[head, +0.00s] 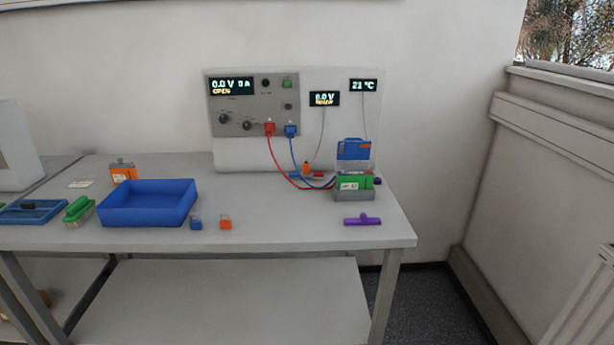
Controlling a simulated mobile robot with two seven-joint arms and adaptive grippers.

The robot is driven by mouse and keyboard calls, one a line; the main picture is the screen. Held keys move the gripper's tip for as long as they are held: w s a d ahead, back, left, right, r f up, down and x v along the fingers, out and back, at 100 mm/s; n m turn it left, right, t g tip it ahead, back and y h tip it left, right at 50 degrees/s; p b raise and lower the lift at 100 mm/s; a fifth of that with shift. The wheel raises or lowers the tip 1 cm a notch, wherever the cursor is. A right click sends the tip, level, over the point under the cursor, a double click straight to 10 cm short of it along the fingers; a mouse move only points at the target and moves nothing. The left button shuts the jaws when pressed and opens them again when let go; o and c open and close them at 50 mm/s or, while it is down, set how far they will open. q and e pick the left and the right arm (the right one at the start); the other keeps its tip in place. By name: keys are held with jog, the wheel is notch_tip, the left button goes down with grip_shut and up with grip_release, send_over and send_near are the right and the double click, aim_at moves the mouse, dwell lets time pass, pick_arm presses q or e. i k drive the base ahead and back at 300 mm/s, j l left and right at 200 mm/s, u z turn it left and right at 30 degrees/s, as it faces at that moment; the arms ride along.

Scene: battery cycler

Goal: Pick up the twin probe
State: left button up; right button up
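A small piece with an orange upright part (306,167) and blue and red parts at its sides lies on the table at the foot of the panel. A thin grey cable runs down to it from the middle display (325,98), so it looks like the twin probe; it is too small to be certain. The red and blue leads pass close by it. Neither of my grippers is in view.
A green battery (353,181) sits in a grey holder (355,195) with a raised blue lid (354,149), right of the probe. A purple T-shaped piece (362,220) lies in front. A blue tray (149,211), small blue (196,223) and orange (225,223) blocks stand left. The front middle is clear.

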aim_at(306, 174)
jog(key=i+l+u, duration=0.1)
jog(key=u, duration=0.35)
jog(key=l+u, duration=0.2)
jog(key=u, duration=0.3)
jog(key=l+u, duration=0.2)
jog(key=u, duration=0.25)
jog(key=l+u, duration=0.25)
jog(key=l, duration=0.2)
jog(key=k+l+u, duration=0.1)
jog(key=l+u, duration=0.2)
jog(key=l, duration=0.2)
